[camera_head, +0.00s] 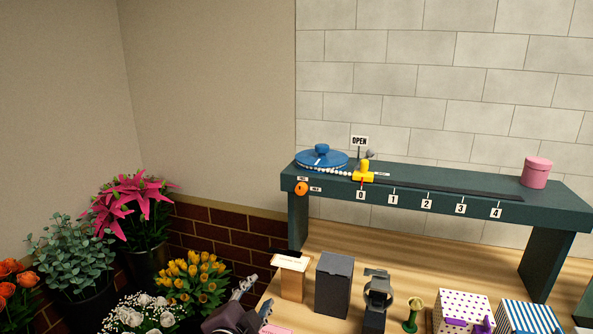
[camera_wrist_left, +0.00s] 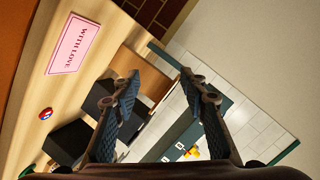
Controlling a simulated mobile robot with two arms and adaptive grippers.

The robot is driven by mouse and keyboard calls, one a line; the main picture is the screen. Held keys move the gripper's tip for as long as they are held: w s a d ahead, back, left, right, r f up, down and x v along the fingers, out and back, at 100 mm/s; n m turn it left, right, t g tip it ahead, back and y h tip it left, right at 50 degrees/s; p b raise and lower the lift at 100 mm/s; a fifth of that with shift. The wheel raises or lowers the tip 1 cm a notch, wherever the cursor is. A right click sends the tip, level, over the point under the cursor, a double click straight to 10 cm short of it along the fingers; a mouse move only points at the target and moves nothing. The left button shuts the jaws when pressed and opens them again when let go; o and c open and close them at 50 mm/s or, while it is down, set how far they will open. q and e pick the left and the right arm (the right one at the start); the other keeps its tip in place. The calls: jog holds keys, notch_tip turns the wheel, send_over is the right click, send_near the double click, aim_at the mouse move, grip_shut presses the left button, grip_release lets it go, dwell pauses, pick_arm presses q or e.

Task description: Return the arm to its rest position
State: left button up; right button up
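My left gripper (camera_head: 256,295) shows at the bottom of the head view, left of the table's front items and close to the table's left edge. In the left wrist view its two dark fingers (camera_wrist_left: 163,85) stand well apart with nothing held between them, so it is open. My right gripper is not in either view.
The wooden table (camera_head: 420,255) bears a tan box (camera_head: 290,278), a dark box (camera_head: 333,285), a black dispenser (camera_head: 376,298) and patterned boxes (camera_head: 463,308). A green shelf (camera_head: 430,190) stands behind. Potted flowers (camera_head: 190,283) crowd the left. A pink card (camera_wrist_left: 75,45) lies on the table.

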pick_arm(q)
jog(key=s+a+f+n+g+y, duration=0.1)
jog(key=s+a+f+n+g, duration=0.3)
jog(key=s+f, duration=0.55)
jog(key=s+a+f+n+g+y, duration=0.1)
jog(key=s+a+f+n+g, duration=0.3)
jog(key=s, duration=1)
jog(key=s+a+f+n+g+y, duration=0.1)
jog(key=s+a+f+n+g, duration=0.25)
jog(key=s+f, duration=0.85)
jog(key=f, duration=1)
jog(key=s+f, duration=0.2)
jog(key=f, duration=1)
jog(key=s+a+f+m+g, duration=0.1)
jog(key=s+a+f, duration=0.2)
jog(key=s+f, duration=1.2)
jog(key=shift+s+f+g, duration=0.25)
jog(key=shift+s+g, duration=0.1)
jog(key=shift+s, duration=0.45)
